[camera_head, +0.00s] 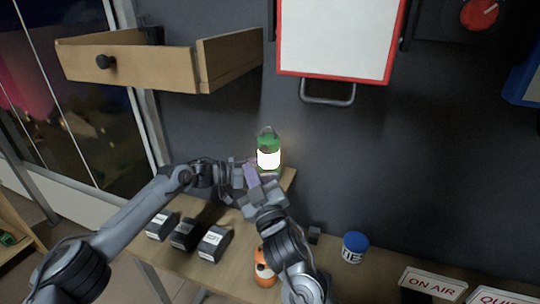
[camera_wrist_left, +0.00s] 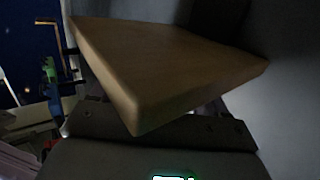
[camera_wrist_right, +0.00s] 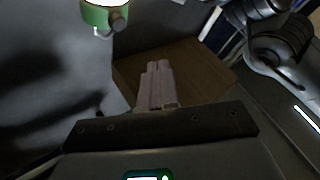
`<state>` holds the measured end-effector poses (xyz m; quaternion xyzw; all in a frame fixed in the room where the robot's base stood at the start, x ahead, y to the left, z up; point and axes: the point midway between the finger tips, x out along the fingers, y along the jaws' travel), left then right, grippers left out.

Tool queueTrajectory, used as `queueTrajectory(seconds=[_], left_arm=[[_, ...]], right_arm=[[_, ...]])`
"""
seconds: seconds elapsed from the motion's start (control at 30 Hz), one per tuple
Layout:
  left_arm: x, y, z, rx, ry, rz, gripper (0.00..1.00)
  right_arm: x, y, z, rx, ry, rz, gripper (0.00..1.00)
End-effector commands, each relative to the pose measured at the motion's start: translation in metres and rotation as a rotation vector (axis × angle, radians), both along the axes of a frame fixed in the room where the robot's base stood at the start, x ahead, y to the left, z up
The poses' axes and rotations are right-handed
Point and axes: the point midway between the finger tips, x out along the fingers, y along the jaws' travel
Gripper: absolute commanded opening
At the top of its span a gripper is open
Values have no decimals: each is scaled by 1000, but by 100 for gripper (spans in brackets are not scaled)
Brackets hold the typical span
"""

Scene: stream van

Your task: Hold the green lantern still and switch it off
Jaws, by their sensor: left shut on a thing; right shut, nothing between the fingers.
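The green lantern (camera_head: 268,142) stands upright at the wall shelf, its white middle glowing. In the right wrist view its green cap (camera_wrist_right: 95,14) carries a dark knob (camera_wrist_right: 118,21). My left gripper (camera_head: 250,163) reaches in from the left and is shut on the lantern; the contact is mostly hidden. In the left wrist view the shelf (camera_wrist_left: 165,65) covers the fingers. My right gripper (camera_head: 250,173) is shut and empty, in front of and just left of the lantern. Its closed fingers (camera_wrist_right: 158,85) point past the shelf, apart from the knob.
An open wooden drawer (camera_head: 130,65) juts out at upper left, and a red-framed whiteboard (camera_head: 335,40) hangs above right. Below, the table holds several dark boxes (camera_head: 213,243), an orange item (camera_head: 264,268), a blue-lidded can (camera_head: 355,248) and an ON AIR sign (camera_head: 432,284).

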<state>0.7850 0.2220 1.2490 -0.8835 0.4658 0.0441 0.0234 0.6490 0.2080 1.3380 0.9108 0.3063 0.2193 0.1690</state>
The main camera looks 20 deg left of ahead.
Motion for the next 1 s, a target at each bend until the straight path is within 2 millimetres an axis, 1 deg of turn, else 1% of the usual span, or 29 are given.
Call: queueTrajectory(seconds=[0.2,0.4,0.5,0.7,1.0], left_arm=[[0,0,-1,0,1,-1,57],[0,0,-1,0,1,-1,57],[0,0,-1,0,1,-1,57],[0,0,0,-1,1,-1,57],[0,0,0,0,0,-1,57]], right_arm=[[28,-1,0,-1,-1,-3,0],[48,-2,1,0,1,-1,0],[56,-2,1,0,0,-2,0],[62,-2,0,0,1,0,0],[63,-2,0,1,1,0,0]])
